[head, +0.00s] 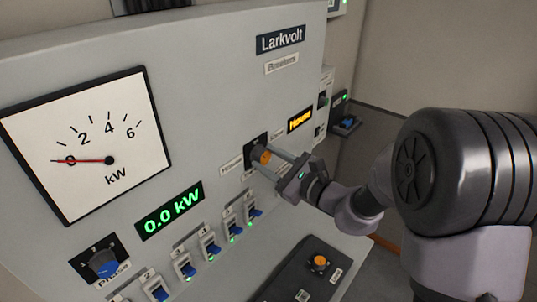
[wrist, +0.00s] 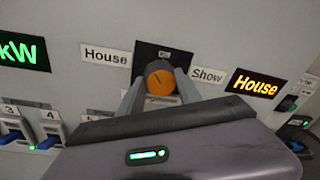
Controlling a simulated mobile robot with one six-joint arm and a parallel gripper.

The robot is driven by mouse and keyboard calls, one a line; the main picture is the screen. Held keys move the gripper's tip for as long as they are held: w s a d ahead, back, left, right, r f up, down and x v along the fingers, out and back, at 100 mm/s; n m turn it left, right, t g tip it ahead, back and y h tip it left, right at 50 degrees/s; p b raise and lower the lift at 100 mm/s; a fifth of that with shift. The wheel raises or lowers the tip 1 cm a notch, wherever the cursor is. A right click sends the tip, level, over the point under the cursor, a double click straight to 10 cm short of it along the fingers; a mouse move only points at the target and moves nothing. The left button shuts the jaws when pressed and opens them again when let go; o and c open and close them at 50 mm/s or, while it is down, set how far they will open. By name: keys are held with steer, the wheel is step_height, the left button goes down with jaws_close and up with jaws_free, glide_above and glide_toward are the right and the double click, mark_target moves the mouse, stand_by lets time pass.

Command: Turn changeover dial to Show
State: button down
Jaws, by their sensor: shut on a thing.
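The changeover dial is an orange round knob (wrist: 160,78) on a black plate (wrist: 176,52) on the grey panel. In the wrist view the label House (wrist: 106,56) is to its left and the label Show (wrist: 207,75) to its right. A small dark mark shows on the knob's face; which label it points to I cannot tell for sure. My gripper (wrist: 160,88) has its two fingers on either side of the knob, shut on it. In the head view my gripper (head: 272,163) reaches the knob from the right and partly hides it. The lit display (wrist: 255,85) reads House.
The kW gauge (head: 86,145) has its needle at 0, and the green display (head: 170,210) reads 0.0 kW. Several blue breaker switches (head: 210,245) line up below the dial. A blue Phase knob (head: 105,264) is at lower left. An orange button (head: 319,263) is below my arm.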

steer(key=m+p, duration=0.4)
steer(key=m, duration=0.1)
steer(key=shift+w+d+r+p, duration=0.1)
steer(key=shift+r+p, duration=0.25)
steer(key=m+g+p, duration=0.1)
steer(key=m+p, duration=0.8)
steer(key=shift+w+d+g+y, duration=0.1)
steer(key=shift+w+g+y, duration=0.05)
steer(key=shift+g+y, duration=0.2)
steer(key=shift+w+f+m+g+y+p, duration=0.15)
steer(key=shift+m+p, duration=0.6)
steer(key=shift+m, duration=0.4)
steer(key=shift+s+f+m+g+y+p, duration=0.1)
steer(key=shift+m+p, duration=0.65)
steer(key=shift+m, duration=0.4)
steer(key=c, duration=0.8)
jaws_free()
steer(key=shift+c, duration=0.2)
